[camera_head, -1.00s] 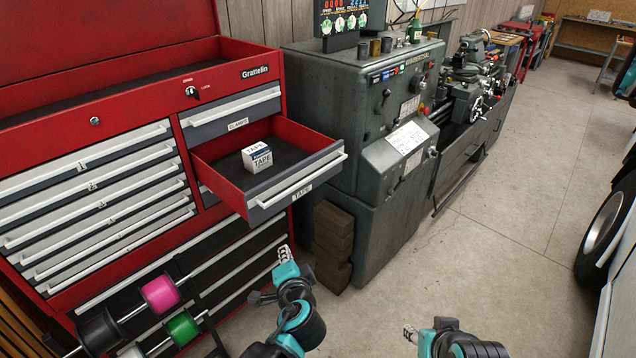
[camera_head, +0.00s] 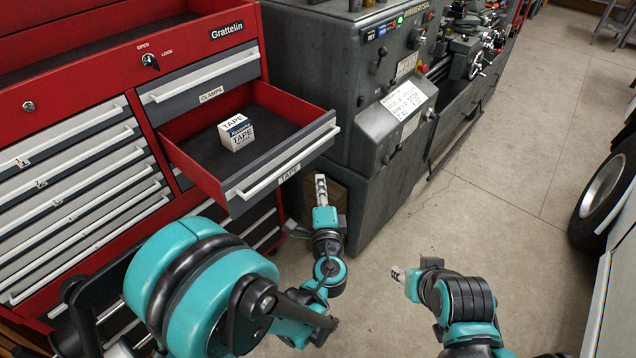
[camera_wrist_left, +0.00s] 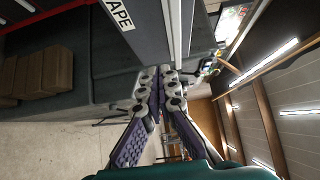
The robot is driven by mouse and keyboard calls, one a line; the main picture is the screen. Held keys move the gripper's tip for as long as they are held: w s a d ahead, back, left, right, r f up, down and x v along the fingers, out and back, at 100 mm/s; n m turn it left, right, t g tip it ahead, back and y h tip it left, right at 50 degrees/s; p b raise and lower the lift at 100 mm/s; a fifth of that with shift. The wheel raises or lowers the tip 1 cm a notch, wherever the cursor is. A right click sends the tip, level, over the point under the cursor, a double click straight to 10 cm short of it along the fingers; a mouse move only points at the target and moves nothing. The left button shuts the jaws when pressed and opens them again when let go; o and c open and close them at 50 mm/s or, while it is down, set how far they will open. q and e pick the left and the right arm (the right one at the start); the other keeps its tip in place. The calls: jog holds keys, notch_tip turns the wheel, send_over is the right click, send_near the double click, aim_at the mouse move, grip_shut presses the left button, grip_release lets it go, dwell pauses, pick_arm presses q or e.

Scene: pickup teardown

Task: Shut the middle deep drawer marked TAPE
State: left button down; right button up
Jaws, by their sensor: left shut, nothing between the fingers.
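The middle drawer marked TAPE (camera_head: 262,186) stands pulled out of the red tool chest, with a white tape box (camera_head: 236,132) lying in it. My left gripper (camera_head: 321,186) is shut and empty, just right of the drawer's front and near its right end. In the left wrist view the shut fingertips (camera_wrist_left: 160,80) are close by the drawer front (camera_wrist_left: 135,40) with its TAPE label and pale handle; I cannot tell whether they touch. My right gripper (camera_head: 397,274) is over the floor, far from the drawer; its finger state is too small to tell.
The CLAMPS drawer (camera_head: 200,82) above is shut. Shallow drawers (camera_head: 80,190) fill the chest's left side. A grey lathe (camera_head: 340,90) stands close right of the open drawer. Brown blocks (camera_wrist_left: 35,72) show in the left wrist view.

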pick_arm(q)
send_near(307, 159)
notch_tip(307, 159, up, 3)
jog(key=w+d, duration=0.2)
jog(key=w, duration=0.1)
jog(key=w+a+b, duration=0.1)
jog(key=w+a, duration=0.1)
jog(key=shift+w+a+r+b, duration=0.25)
jog(key=shift+w+a+b, duration=0.05)
jog(key=shift+a+b, duration=0.1)
